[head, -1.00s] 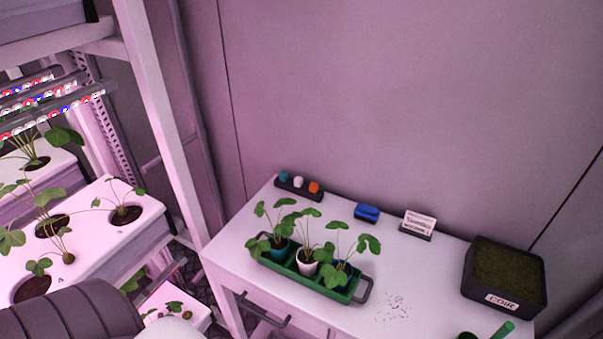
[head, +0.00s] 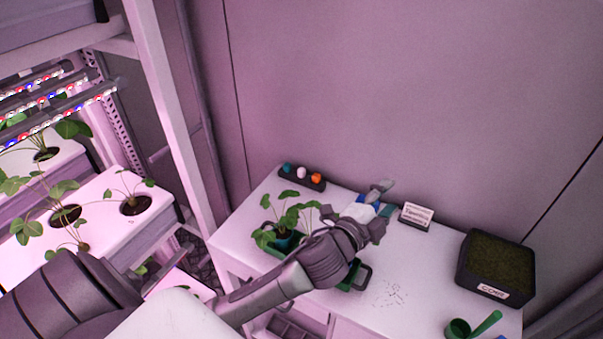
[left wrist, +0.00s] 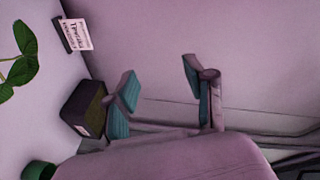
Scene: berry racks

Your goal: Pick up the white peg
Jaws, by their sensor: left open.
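The white peg (head: 301,172) stands in a dark holder (head: 320,186) at the back left of the white table, between a teal peg (head: 287,168) and an orange peg (head: 316,178). My left gripper (head: 385,198) is above the table, to the right of the holder and apart from it. In the left wrist view its two teal-padded fingers (left wrist: 160,103) are spread, with nothing between them. The pegs do not show in the left wrist view. My right gripper is in neither view.
A green tray of potted plants (head: 262,246) stands under my left arm, partly hidden. A small sign (head: 416,216) and a coir box (head: 496,266) are to the right. A green scoop (head: 470,326) lies at the front. The wall rises behind the table.

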